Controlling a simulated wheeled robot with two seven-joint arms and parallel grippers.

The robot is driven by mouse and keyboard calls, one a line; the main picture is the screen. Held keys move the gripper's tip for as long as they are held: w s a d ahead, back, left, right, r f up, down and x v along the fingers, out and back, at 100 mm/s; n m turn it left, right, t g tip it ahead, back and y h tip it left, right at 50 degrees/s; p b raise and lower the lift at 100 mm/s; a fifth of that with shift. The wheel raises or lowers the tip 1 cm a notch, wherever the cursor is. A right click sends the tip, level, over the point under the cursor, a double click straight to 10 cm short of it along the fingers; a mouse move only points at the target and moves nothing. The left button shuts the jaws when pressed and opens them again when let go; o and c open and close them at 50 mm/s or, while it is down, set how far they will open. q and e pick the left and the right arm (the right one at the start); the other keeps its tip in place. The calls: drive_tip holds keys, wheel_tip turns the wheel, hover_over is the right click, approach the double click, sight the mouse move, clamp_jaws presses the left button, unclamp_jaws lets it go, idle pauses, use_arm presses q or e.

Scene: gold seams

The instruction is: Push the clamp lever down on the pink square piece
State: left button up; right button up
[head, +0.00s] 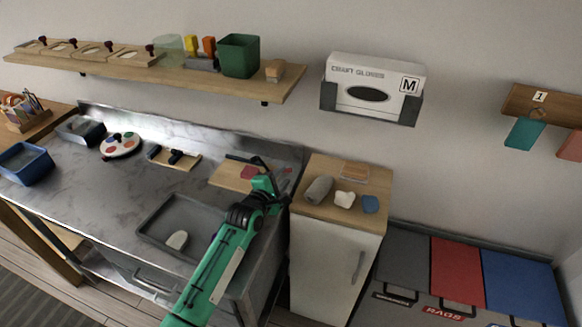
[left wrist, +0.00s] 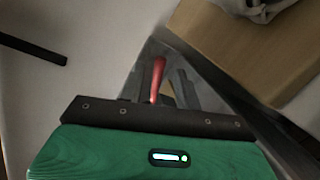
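The pink square piece (head: 250,172) lies on a wooden board (head: 228,178) at the right end of the steel worktop, partly hidden by my left gripper. A red lever handle (left wrist: 157,78) stands up just beyond my left gripper in the left wrist view; a small bit of red also shows to the right of the gripper in the head view (head: 288,171). My left gripper (head: 266,178) is over the board's right side, close to the lever. My right gripper is not in view.
A grey tray (head: 153,231) with a pale piece in it lies in front. A wooden-topped cabinet (head: 322,208) with several small objects stands right of the worktop. A shelf (head: 200,80) and a glove box (head: 372,85) are on the wall above.

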use_arm(q)
drive_tip(key=shift+x, duration=3.15)
drive_tip(key=shift+f, duration=0.1)
clamp_jaws()
